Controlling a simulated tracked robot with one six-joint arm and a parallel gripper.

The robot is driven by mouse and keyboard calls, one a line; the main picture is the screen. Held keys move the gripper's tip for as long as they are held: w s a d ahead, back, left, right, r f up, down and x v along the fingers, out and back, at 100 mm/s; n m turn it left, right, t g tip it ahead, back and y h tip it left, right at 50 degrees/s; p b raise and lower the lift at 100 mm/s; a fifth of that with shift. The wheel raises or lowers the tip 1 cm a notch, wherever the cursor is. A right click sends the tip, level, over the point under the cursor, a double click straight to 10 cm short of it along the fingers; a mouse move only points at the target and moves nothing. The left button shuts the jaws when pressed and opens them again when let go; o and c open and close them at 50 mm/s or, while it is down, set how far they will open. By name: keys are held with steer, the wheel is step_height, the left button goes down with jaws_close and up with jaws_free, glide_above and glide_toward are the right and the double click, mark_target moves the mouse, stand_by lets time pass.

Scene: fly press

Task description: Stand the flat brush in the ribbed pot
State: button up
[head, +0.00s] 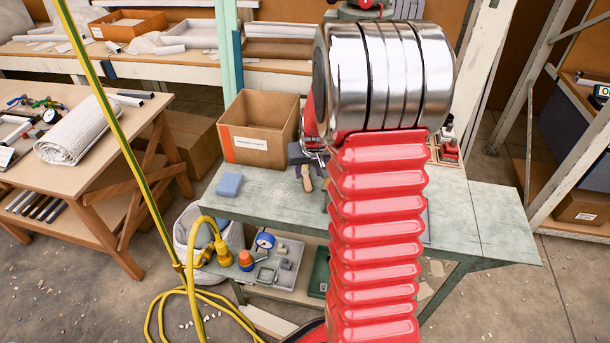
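A short wooden handle (307,179), which looks like the flat brush's, shows at the middle of the grey-green bench. Its upper end meets dark and metallic parts that look like my gripper (309,155), in front of the cardboard box. My own red and chrome arm covers much of this area, and the parts are small. I cannot tell whether the fingers are open or shut, or whether they hold the brush. I cannot make out the ribbed pot; it may be hidden behind my arm.
The bench (460,215) has an open cardboard box (258,140) at its back left and a blue sponge-like block (229,185) at its left edge. Its right end is clear. A yellow hose (200,290) loops on the floor. A wooden table (95,165) stands at left.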

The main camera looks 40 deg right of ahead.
mark_target(307, 180)
steer(key=shift+x, duration=2.75)
steer(key=shift+c, duration=0.5)
jaws_close()
